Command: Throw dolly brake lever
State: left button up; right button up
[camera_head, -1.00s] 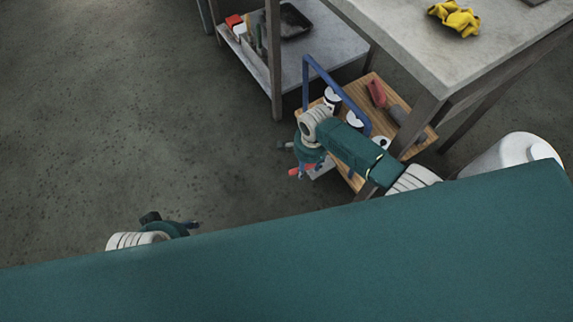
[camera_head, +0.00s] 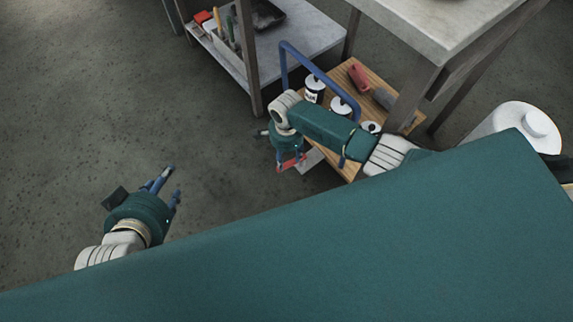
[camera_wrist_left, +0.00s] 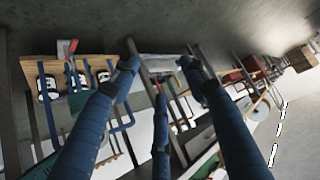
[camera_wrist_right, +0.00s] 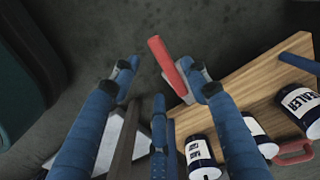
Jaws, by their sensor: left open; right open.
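The dolly (camera_head: 335,163) is a low wooden platform with a blue push handle (camera_head: 285,70). Its red brake lever (camera_head: 288,163) stands at the platform's near left corner, partly hidden by my right gripper (camera_head: 285,152). In the right wrist view the red lever (camera_wrist_right: 167,62) sits on a grey bracket, just beside the right-hand finger of my open right gripper (camera_wrist_right: 160,82). I cannot tell whether they touch. My left gripper (camera_head: 168,183) is open and empty over bare floor, left of the dolly; it also shows in the left wrist view (camera_wrist_left: 160,70).
White-labelled cans (camera_head: 314,90) and a red-handled tool (camera_head: 358,77) lie on the dolly. A shelf unit (camera_head: 300,35) stands behind it, and a table (camera_head: 425,25) at the right. A white lidded container (camera_head: 510,120) is at far right. The floor at left is clear.

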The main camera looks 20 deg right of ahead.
aim_at(287, 166)
notch_tip(287, 166, down, 4)
jog(key=shift+r+b, duration=0.25)
jog(key=shift+b, duration=0.7)
notch_tip(287, 166, down, 2)
jog(key=shift+f+b, duration=0.2)
jog(key=shift+b, duration=0.55)
pick_arm(q)
jog(key=w+d+r+t+h, duration=0.1)
jog(key=w+d+r+t, duration=0.1)
jog(key=r+t, duration=0.3)
jog(key=w+d+r+t+h, duration=0.2)
jog(key=w+r+t, duration=0.2)
jog(key=r, duration=0.9)
jog(key=shift+w+d+r+t, duration=0.2)
jog(key=shift+w+r+t, duration=0.2)
jog(key=shift+w, duration=0.4)
pick_arm(e)
jog(key=shift+f, duration=0.1)
pick_arm(q)
jog(key=shift+f, duration=0.1)
pick_arm(e)
grip_shut()
